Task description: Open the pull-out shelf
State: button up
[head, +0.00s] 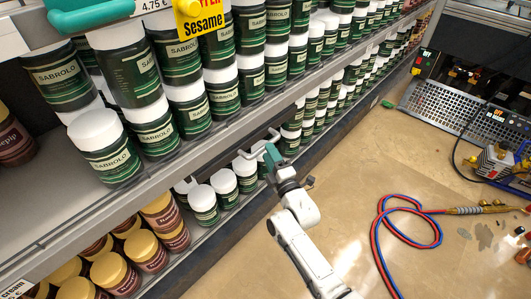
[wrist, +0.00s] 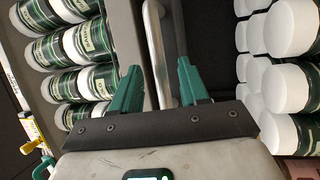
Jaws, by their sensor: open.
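The pull-out shelf shows a dark front (wrist: 185,25) in the wrist view, between two rows of jars. Its handle is a pale metal bar (wrist: 154,45) that runs lengthwise in the wrist view. In the head view the handle (head: 232,146) sticks out below the shelf edge. My gripper (wrist: 158,75) is open, with its two green fingers on either side of the bar. The bar appears to lie between the fingers, with a gap to each.
Green jars with white lids (head: 105,150) fill the upper shelf, and more (head: 203,203) stand below near my gripper. Brown jars (head: 112,272) stand at lower left. A red-blue hose (head: 408,241) and a pump (head: 495,160) lie on the floor at right. Floor between is clear.

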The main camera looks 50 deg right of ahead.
jog(key=shift+b+x, duration=0.8)
jog(key=shift+x, duration=1.15)
grip_shut()
jog(key=shift+s, duration=0.1)
